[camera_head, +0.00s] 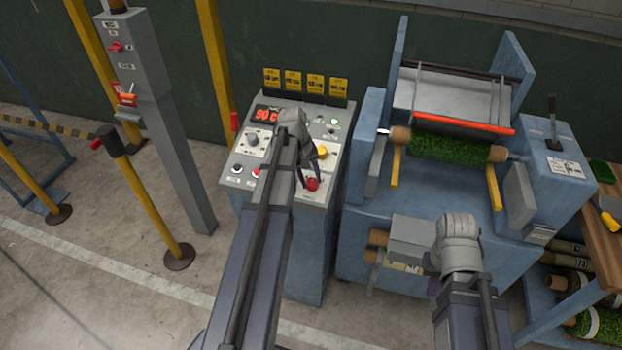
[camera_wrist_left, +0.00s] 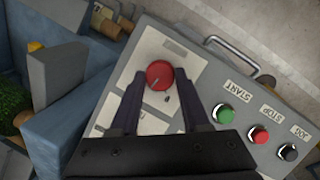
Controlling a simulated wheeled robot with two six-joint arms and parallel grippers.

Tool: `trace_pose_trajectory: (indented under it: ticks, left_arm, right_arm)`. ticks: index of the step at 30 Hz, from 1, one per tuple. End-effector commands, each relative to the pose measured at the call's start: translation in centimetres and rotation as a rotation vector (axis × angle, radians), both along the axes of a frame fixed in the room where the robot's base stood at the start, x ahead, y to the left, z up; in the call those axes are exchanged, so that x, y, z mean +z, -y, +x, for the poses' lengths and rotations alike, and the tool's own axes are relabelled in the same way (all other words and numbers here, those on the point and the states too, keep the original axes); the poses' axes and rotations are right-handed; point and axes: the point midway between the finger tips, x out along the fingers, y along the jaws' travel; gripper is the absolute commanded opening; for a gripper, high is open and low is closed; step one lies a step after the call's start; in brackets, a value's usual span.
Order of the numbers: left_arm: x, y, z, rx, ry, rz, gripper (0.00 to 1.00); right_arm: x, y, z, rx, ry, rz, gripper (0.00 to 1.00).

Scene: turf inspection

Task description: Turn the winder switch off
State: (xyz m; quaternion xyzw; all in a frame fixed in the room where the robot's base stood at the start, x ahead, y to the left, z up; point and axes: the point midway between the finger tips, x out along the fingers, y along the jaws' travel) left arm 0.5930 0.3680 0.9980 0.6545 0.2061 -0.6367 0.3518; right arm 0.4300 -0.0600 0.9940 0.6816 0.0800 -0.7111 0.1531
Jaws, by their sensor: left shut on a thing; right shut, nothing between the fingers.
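A round red knob (camera_head: 312,184) with a pointer line sits at the front right of the grey control panel. It also shows in the left wrist view (camera_wrist_left: 159,74), pale label plates around it. My left gripper (camera_head: 311,171) reaches down over the panel, its two dark fingers shut on the sides of the red knob; they also show in the left wrist view (camera_wrist_left: 161,82). The label by the knob is too small to read. My right gripper (camera_head: 440,260) hangs before the blue roller machine, away from the panel, shut and empty; its fingers are mostly hidden by the wrist.
Green (camera_wrist_left: 223,113), red (camera_wrist_left: 259,134) and black (camera_wrist_left: 288,152) buttons and a metal handle (camera_wrist_left: 233,47) lie near the knob. A yellow knob (camera_head: 320,152) and a red display (camera_head: 267,114) are further back. The blue machine (camera_head: 370,235) stands close on the right.

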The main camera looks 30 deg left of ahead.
Motion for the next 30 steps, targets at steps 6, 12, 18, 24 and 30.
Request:
trace_pose_trajectory:
  ticks: [6, 12, 18, 24, 30]
  left_arm:
    - [-0.2, -0.1, -0.3, 0.194, 0.016, -0.068, 0.00]
    - [-0.2, -0.1, -0.5, 0.372, 0.031, -0.131, 0.00]
    - [-0.3, -0.1, -0.6, 0.544, 0.045, -0.193, 0.00]
    - [-0.3, -0.1, -0.7, 0.693, 0.057, -0.246, 0.00]
    - [-0.3, -0.1, -0.8, 0.805, 0.066, -0.285, 0.00]
  right_arm:
    - [-0.5, 0.0, 0.0, 0.000, 0.000, 0.000, 0.00]
    - [-1.0, 0.0, 0.0, 0.000, 0.000, 0.000, 0.00]
    - [-1.4, 0.0, 0.0, -0.001, 0.000, 0.000, 0.00]
    - [-1.8, 0.0, 0.0, -0.001, 0.000, 0.000, 0.00]
    - [-2.1, 0.0, 0.0, -0.001, 0.000, 0.000, 0.00]
